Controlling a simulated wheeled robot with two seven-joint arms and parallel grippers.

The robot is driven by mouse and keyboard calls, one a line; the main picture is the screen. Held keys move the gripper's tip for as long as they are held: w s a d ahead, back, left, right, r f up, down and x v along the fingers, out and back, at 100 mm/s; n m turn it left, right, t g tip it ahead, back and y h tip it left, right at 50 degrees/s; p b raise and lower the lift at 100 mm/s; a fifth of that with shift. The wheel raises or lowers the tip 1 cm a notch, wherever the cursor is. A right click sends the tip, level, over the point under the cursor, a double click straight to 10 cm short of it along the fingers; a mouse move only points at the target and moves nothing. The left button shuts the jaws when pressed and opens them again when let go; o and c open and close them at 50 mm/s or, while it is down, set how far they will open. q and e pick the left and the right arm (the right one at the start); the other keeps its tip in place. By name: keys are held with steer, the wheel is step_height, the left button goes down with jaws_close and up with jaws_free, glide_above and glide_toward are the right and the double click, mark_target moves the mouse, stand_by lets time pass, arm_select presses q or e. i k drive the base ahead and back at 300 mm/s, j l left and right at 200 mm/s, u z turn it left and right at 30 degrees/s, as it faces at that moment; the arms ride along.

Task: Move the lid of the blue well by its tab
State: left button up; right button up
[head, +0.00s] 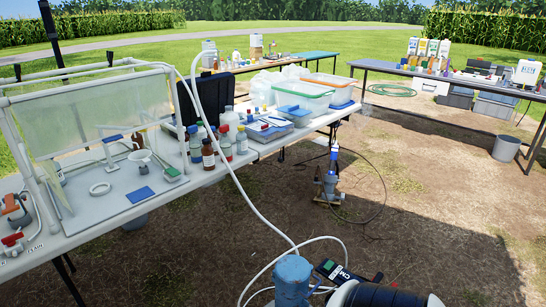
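A blue upright cylinder (292,283) stands at the bottom centre, cut off by the lower edge of the picture. Its top looks closed, but I cannot make out a separate lid or tab on it. Farther back on the dirt, a grey upright fixture (329,184) with a narrow blue and white upper part stands on a low base. It is too small to tell whether it has a lid or tab. I cannot tell for sure which of these is the blue well. Neither of my grippers is in view.
A white hose (236,170) runs from the left table (110,207) down to the blue cylinder. A handheld meter (338,272) and a dark reel (384,295) are right of it. Bottles and bins crowd the left table. A bucket (506,148) stands right; open dirt lies between.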

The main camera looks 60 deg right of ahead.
mark_target(291, 273)
steer(key=z, duration=2.2)
